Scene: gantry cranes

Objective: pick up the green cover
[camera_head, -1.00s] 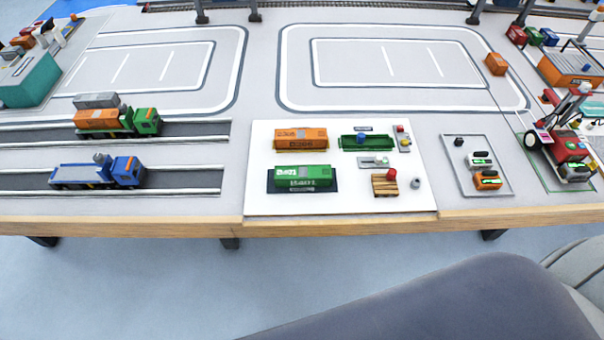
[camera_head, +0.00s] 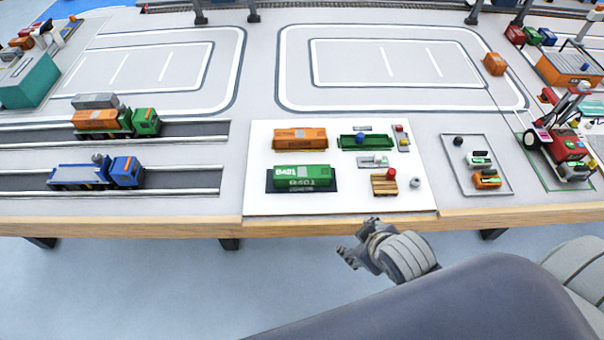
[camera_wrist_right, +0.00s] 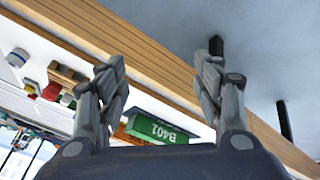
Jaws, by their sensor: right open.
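A green container-shaped cover marked B401 (camera_head: 302,177) lies on a dark mat on the white board, left of the board's middle. It also shows between the fingers in the right wrist view (camera_wrist_right: 160,130), partly hidden by my gripper body. My right gripper (camera_head: 356,240) is off the front edge of the table, to the right of and nearer than the green cover. Its two fingers are spread with nothing between them, as the wrist view also shows (camera_wrist_right: 162,78). My left gripper is out of view.
The white board (camera_head: 345,205) also holds an orange container (camera_head: 300,138), a dark green tray (camera_head: 366,145), and a small wooden pallet (camera_head: 384,187) with a red piece. The wooden table edge (camera_head: 300,228) lies between my right gripper and the board. Toy trucks stand at left.

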